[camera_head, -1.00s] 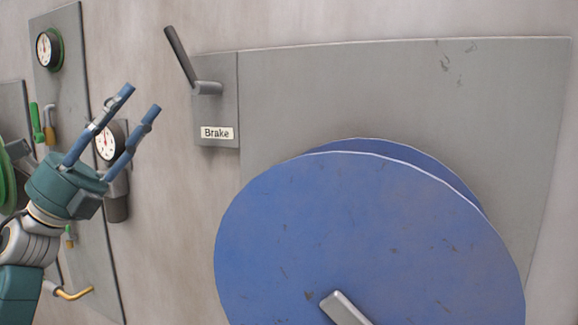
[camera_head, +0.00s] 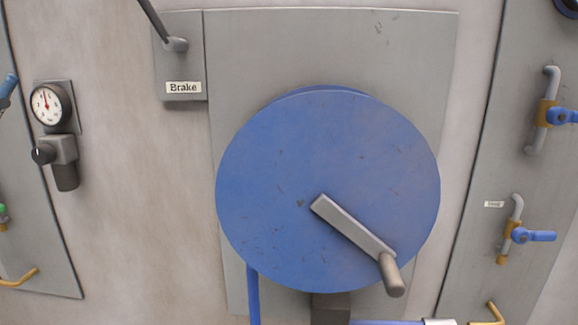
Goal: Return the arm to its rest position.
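My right gripper and arm are not in view.
A large blue disc (camera_head: 270,170) with a grey crank (camera_head: 350,228) fills the middle. The brake lever (camera_head: 155,22) stands upper left. A gauge (camera_head: 47,103) is at left. A right panel (camera_head: 465,265) carries blue-handled valves (camera_head: 533,236). Bare wall separates gauge and disc.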

